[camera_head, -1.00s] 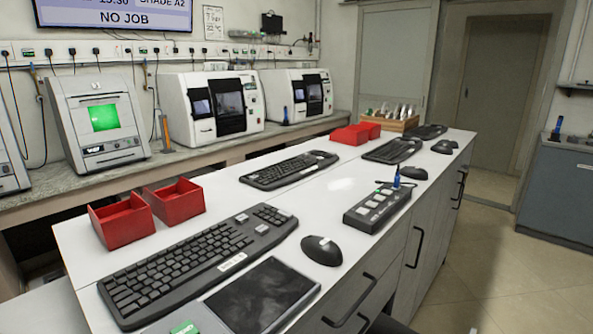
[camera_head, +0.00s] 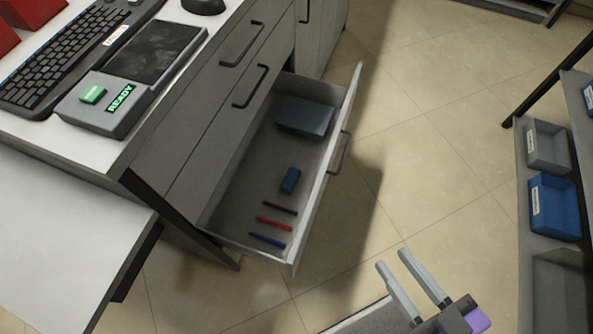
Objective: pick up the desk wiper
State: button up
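An open drawer (camera_head: 331,160) sticks out of the grey desk cabinet. In it lies a small blue block (camera_head: 290,180), which looks like the desk wiper. My gripper (camera_head: 393,259) is at the lower right, outside the drawer and to the right of its near end. Its two grey fingers stand apart with nothing between them. It is well clear of the blue block.
The drawer also holds a dark blue-grey box (camera_head: 305,118), a black pen (camera_head: 280,208), a red pen (camera_head: 273,224) and a blue pen (camera_head: 267,241). A rack with a blue bin (camera_head: 553,207) stands at the right. Tiled floor between is clear.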

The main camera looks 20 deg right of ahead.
aim_at(289, 183)
jog(key=k, duration=0.35)
jog(key=i+l, duration=0.15)
jog(key=i, duration=0.3)
jog(key=i+l, duration=0.2)
jog(key=i, duration=0.3)
jog(key=i+u, duration=0.1)
jog(key=u, duration=0.35)
jog(key=i+l+u, duration=0.15)
jog(key=u, duration=0.3)
jog(key=i+l+u, duration=0.1)
jog(key=u, duration=0.35)
